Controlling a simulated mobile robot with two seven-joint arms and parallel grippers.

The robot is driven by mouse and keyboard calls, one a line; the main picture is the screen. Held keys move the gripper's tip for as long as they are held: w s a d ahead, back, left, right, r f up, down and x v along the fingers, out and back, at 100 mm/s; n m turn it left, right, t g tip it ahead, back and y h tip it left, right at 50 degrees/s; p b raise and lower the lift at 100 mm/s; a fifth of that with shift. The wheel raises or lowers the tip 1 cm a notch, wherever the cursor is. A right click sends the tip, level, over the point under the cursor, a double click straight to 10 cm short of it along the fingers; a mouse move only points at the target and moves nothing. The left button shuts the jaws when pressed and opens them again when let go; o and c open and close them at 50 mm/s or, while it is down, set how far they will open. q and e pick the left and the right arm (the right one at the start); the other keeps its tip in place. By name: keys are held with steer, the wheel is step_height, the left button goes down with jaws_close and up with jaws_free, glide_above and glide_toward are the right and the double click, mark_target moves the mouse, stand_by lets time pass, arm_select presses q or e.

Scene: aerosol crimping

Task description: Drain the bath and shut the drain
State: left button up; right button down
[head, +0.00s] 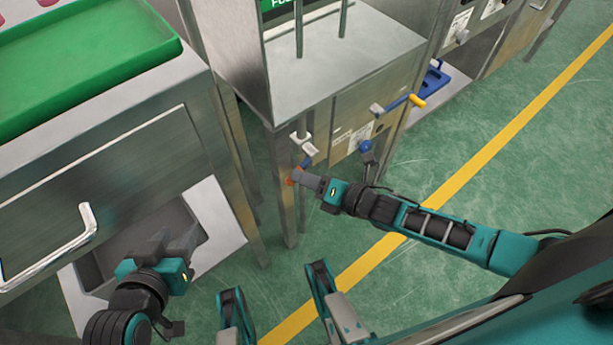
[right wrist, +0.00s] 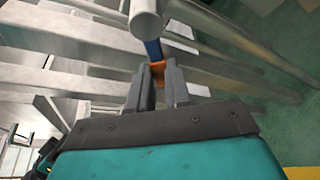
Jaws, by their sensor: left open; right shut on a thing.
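A steel machine on legs (head: 340,70) stands in the middle of the head view. Whether it is the bath, I cannot tell. A pale pipe fitting (head: 303,143) comes out of its front left corner. A blue lever with an orange end (head: 305,163) hangs below it. My right gripper (head: 296,177) is shut on the orange end; in the right wrist view the fingers close around the orange piece (right wrist: 158,72) on the blue lever, below a round pale pipe end (right wrist: 146,22). My left gripper (head: 178,243) is open and empty at the lower left. The water is not visible.
A blue knob (head: 366,147) and a lever with a yellow grip (head: 416,101) sit on the machine's front, to the right. A steel cabinet with a green tray (head: 85,65) and a bar handle (head: 60,250) stands at left. The green floor at right is clear.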

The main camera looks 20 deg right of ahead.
steer(key=shift+s+a+r+m+y, duration=0.15)
steer(key=shift+r+m+y, duration=0.15)
steer(key=shift+m, duration=0.3)
steer(key=shift+a+r+m+y, duration=0.1)
steer(key=shift+r+m+y, duration=0.2)
steer(key=shift+m, duration=0.3)
steer(key=shift+a+r+m+t+y+b, duration=0.1)
steer(key=shift+r+m+t+y+b, duration=0.25)
steer(key=shift+m, duration=0.55)
arm_select(q)
steer(key=shift+d+f, duration=0.15)
steer(key=shift+d, duration=0.05)
arm_select(e)
steer(key=shift+r+m+t+y, duration=0.3)
steer(key=shift+r+m, duration=0.2)
steer(key=shift+m, duration=0.4)
steer(key=c, duration=1.1)
jaws_free()
steer(key=shift+o, duration=0.2)
arm_select(q)
steer(key=shift+s+a+r+p, duration=0.15)
steer(key=shift+a+r+p, duration=0.25)
steer(key=shift+p, duration=0.75)
arm_select(e)
steer(key=v, duration=1.3)
